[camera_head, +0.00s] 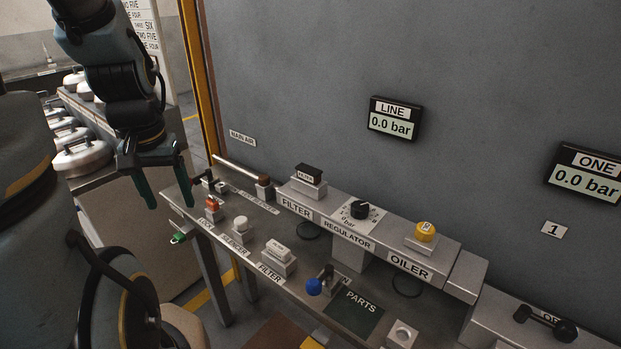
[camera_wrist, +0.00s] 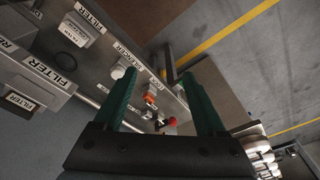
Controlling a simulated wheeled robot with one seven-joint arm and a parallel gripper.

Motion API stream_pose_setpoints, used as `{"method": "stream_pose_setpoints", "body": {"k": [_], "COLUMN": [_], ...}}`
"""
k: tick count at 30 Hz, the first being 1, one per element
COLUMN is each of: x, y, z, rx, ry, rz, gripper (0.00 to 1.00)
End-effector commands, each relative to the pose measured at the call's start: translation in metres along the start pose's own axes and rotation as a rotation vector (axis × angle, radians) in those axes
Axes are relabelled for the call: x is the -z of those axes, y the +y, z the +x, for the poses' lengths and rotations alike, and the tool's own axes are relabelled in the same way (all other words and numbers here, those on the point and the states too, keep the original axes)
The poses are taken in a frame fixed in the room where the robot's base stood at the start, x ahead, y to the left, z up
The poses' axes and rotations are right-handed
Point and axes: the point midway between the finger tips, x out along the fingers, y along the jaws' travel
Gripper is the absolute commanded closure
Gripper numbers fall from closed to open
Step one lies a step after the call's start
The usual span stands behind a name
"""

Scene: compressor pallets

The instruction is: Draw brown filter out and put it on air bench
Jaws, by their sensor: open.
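The brown filter (camera_head: 309,173) is a dark block with a FILTER label. It sits in the grey housing marked FILTER, on the rail along the wall; it also shows at the left of the wrist view (camera_wrist: 22,101). The grey air bench (camera_head: 262,222) runs below and in front of the rail. A white filter (camera_head: 279,251) stands on the bench behind a FILTER label; the wrist view shows it too (camera_wrist: 75,31). My gripper (camera_head: 167,200) is open and empty near the bench's left end, left of and apart from the brown filter. Its green fingers (camera_wrist: 158,78) show in the wrist view.
The bench holds a white silencer (camera_head: 240,223), a red lock (camera_head: 212,204), a blue-knobbed lever (camera_head: 314,287) and a dark PARTS plate (camera_head: 356,312). The regulator knob (camera_head: 359,209) and yellow-capped oiler (camera_head: 426,232) are right of the filter housing. Silver lidded vessels (camera_head: 82,155) stand at left.

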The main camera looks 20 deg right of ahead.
Motion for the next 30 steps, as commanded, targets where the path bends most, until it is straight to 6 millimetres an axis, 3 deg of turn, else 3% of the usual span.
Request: {"method": "stream_pose_setpoints", "body": {"k": [1,6,9,15,18,24,30], "x": [0.013,0.060,0.084,0.108,0.112,0.112,0.112], "y": [0.011,0.071,0.116,0.204,0.235,0.264,0.266], "z": [-0.005,-0.021,-0.031,-0.047,-0.053,-0.058,-0.058], "rx": [-0.005,-0.033,-0.057,-0.105,-0.125,-0.146,-0.148], "ry": [-0.004,-0.022,-0.029,-0.025,-0.020,-0.013,-0.012], "rz": [0.123,0.745,1.155,1.865,2.107,2.340,2.360], "gripper": [0.20,0.01,0.00,0.00,0.00,0.00,0.00]}}
